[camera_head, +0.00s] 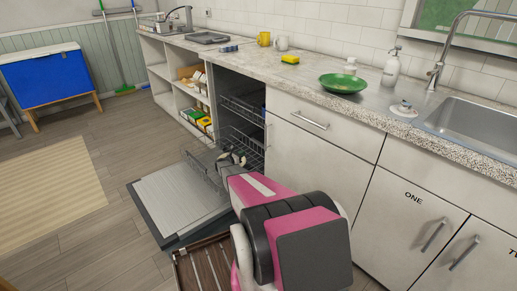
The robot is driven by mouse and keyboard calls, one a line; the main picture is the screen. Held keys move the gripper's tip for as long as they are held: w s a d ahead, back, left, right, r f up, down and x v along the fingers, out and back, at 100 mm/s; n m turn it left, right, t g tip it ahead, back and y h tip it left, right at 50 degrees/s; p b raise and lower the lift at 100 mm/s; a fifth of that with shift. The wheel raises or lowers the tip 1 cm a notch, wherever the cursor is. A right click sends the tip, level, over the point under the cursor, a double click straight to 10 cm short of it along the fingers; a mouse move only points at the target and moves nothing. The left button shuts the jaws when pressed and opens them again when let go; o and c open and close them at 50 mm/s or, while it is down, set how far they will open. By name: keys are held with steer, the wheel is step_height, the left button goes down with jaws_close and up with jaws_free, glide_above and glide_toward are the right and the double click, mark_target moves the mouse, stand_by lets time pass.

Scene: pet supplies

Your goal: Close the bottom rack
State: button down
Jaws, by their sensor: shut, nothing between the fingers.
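The dishwasher stands open under the counter, with its door (177,196) folded down near the floor. The bottom rack (204,162), a dark wire basket, sticks out over the inner part of the door. The upper rack (243,109) is inside the dishwasher opening. My gripper (231,157) is shut and empty, at the bottom rack in this view. Whether it touches the wires I cannot tell. My pink and black arm hides part of the door and the rack's near right side.
White cabinets (322,135) stand right of the dishwasher, and open shelves (189,97) with boxes stand left. A brown slatted item (207,264) lies at the bottom, partly hidden. A green bowl (343,83) sits on the counter. Floor left of the door is clear.

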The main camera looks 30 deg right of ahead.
steer(key=shift+s+d+f+m+g, duration=0.1)
steer(key=shift+d+f+m+g, duration=0.3)
steer(key=shift+d+m+g, duration=0.15)
steer(key=x, duration=1.3)
steer(key=shift+d+r, duration=0.2)
steer(key=shift+d, duration=0.05)
